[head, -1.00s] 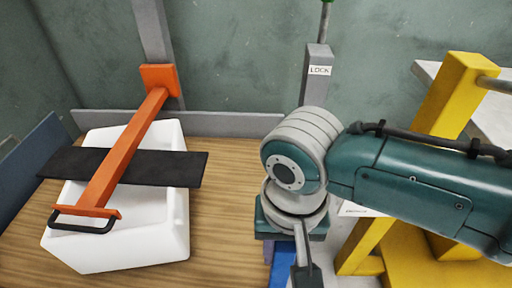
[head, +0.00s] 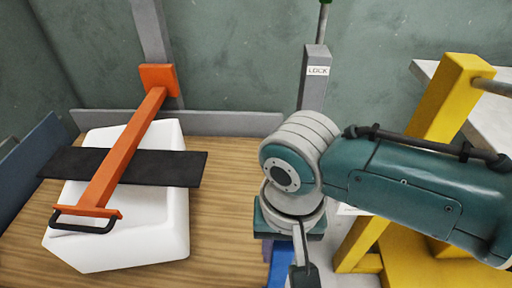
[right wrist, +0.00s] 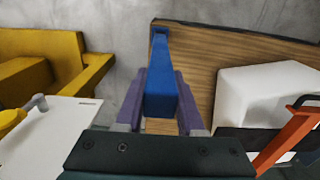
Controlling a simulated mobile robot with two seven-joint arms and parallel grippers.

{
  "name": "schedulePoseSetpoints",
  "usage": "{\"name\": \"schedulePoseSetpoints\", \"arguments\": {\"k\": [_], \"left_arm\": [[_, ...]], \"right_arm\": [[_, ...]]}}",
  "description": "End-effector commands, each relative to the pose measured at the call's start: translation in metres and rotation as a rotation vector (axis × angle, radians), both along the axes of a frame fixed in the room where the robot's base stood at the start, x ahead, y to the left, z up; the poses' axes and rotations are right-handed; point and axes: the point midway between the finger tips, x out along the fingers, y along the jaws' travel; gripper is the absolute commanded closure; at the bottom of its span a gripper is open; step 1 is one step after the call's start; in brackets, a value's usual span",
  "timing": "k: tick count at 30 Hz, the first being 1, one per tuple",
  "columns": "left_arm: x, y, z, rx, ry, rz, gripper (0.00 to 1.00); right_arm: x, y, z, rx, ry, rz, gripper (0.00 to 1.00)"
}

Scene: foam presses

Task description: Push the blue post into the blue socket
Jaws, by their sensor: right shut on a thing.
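The blue post (right wrist: 160,85) is a long blue bar between the two purple fingers of my right gripper (right wrist: 161,100) in the right wrist view. The fingers are shut on it, one on each side. In the head view a part of the blue post (head: 282,268) shows below my right wrist, at the bottom edge, and the fingers are mostly hidden by the wrist. I cannot make out the blue socket in either view. My left gripper is not in view.
A white foam block (head: 165,245) stands left on the wooden table (head: 222,215), with an orange lever (head: 125,150) and a black strip (head: 75,163) over it. A yellow frame (head: 450,100) stands right. A grey post (head: 315,90) marked LOCK stands behind my wrist.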

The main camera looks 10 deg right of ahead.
Motion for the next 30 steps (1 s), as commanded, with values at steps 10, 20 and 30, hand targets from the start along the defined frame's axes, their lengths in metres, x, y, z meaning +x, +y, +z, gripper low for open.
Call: {"name": "schedulePoseSetpoints", "arguments": {"k": [10,20,30], "left_arm": [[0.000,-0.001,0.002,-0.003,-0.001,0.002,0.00],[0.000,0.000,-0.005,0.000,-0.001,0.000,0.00],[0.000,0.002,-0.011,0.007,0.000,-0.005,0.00]], "right_arm": [[0.000,0.000,0.000,0.000,0.000,0.000,1.00],[0.000,0.000,-0.008,-0.001,0.000,-0.001,1.00],[0.000,0.000,-0.017,-0.001,0.000,-0.001,1.00]]}}
